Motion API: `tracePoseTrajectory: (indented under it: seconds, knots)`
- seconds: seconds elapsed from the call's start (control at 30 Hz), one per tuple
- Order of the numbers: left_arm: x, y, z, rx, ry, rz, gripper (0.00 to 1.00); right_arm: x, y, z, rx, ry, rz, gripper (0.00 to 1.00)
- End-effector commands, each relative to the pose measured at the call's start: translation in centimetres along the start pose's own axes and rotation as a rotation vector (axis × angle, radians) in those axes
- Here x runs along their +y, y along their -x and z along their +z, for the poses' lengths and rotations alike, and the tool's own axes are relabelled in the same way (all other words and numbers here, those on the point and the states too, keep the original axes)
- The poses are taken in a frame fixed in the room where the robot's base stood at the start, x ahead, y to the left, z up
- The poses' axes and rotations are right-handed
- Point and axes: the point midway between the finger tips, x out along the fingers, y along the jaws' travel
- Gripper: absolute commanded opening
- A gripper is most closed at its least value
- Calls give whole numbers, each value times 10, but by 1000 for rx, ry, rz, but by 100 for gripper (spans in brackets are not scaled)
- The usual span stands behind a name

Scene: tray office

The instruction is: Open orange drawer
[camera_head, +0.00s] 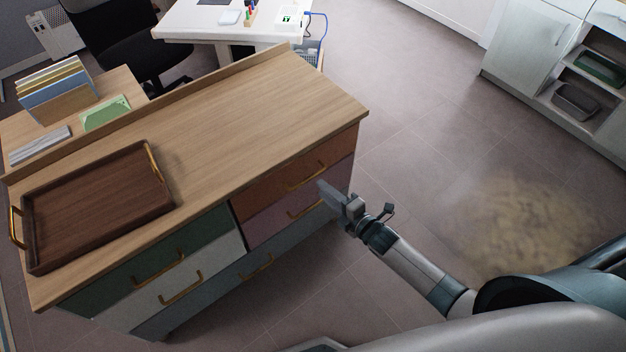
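The orange drawer (275,179) is the upper right drawer of the wooden-topped cabinet. Its front looks flush with the cabinet, so it appears closed. Its gold bar handle (308,178) is on the right part of the front. My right gripper (325,188) is in front of the cabinet, just below and right of that handle in the picture, and overlaps the mauve drawer (272,226) underneath. I cannot tell whether it touches anything or whether its fingers are apart. My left gripper is out of view.
A brown tray (165,200) with gold handles stands on the cabinet top (240,120). Green (190,242), white (215,258) and grey-blue (290,245) drawers with gold handles share the front. A white shelf unit (525,45) stands at the far right.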

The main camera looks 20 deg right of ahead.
Motion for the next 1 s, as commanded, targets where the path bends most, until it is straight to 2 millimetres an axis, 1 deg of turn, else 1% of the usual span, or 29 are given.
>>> tracePoseTrajectory:
  seconds: [0.03, 0.2, 0.4, 0.6, 0.87, 0.9, 1.0]
  knots:
    - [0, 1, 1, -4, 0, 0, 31, 2, -10, 0, 0, 0, 1, 27]
    - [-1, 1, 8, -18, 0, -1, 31, 1, -36, 0, 0, 1, 1, 27]
    - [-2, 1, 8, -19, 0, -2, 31, 0, -57, 0, 0, -1, 1, 27]
    - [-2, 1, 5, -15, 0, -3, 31, 1, -65, 0, 1, 1, 1, 27]
    - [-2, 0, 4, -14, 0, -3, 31, 0, -65, 0, 0, 1, 1, 27]
    - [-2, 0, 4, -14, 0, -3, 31, 0, -65, 0, 0, 1, 1, 22]
    - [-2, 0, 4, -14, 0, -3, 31, 0, -65, 0, 0, 1, 1, 0]
